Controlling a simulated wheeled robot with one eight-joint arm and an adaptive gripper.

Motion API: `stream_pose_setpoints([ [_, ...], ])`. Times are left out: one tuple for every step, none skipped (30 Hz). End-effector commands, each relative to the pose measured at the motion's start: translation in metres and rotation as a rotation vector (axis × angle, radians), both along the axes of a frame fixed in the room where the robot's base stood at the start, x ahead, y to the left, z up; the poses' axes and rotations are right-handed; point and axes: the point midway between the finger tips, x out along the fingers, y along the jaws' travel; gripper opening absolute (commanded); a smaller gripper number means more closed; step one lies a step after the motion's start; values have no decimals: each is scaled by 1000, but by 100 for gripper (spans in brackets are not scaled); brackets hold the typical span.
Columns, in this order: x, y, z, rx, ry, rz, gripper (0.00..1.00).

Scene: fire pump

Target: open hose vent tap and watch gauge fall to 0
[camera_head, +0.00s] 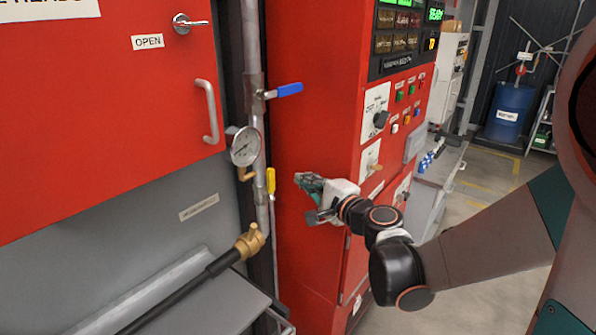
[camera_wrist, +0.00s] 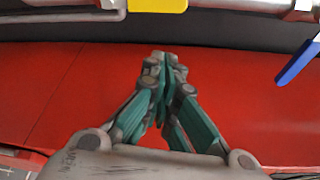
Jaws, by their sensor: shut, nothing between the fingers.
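A vertical grey pipe (camera_head: 253,45) carries a round white gauge (camera_head: 245,147); its dial is too small to read. A blue lever (camera_head: 285,90) sticks out to the right above the gauge; it also shows in the wrist view (camera_wrist: 298,62). A yellow lever (camera_head: 271,180) stands upright along the pipe below the gauge; its yellow also shows at the top of the wrist view (camera_wrist: 158,5). No label marks either as the vent tap. My gripper (camera_head: 300,180) is shut and empty, right of the yellow lever and apart from it. Its closed fingertips show in the wrist view (camera_wrist: 165,65).
A brass coupling (camera_head: 249,242) with a black hose (camera_head: 180,290) sits low on the pipe. A red cabinet door (camera_head: 110,110) with a handle is at left. The red control panel cabinet (camera_head: 320,100) stands close behind my gripper. Floor is free at right.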

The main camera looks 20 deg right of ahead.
Motion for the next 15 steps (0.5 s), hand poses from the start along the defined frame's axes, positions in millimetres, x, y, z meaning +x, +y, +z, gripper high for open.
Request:
stream_pose_setpoints([
  [-9,-4,2,0,0,-3,0],
  [-13,-6,2,0,0,-3,0],
  [-19,-8,1,1,0,-4,0],
  [-23,-9,1,1,0,-4,0],
  [-26,-9,1,1,0,-3,0],
  [-30,-10,1,1,0,-2,0],
  [-32,-11,1,1,0,-2,0],
  [-34,-12,0,1,0,-2,0],
  [-36,-12,0,1,0,-3,0],
  [-37,-13,0,1,0,-3,0],
  [-37,-13,0,1,0,-3,0],
  [-38,-13,0,1,0,-2,0],
  [-38,-13,0,1,0,-2,0],
  [-38,-13,0,1,0,-2,0],
  [-38,-13,0,0,-1,-2,0],
])
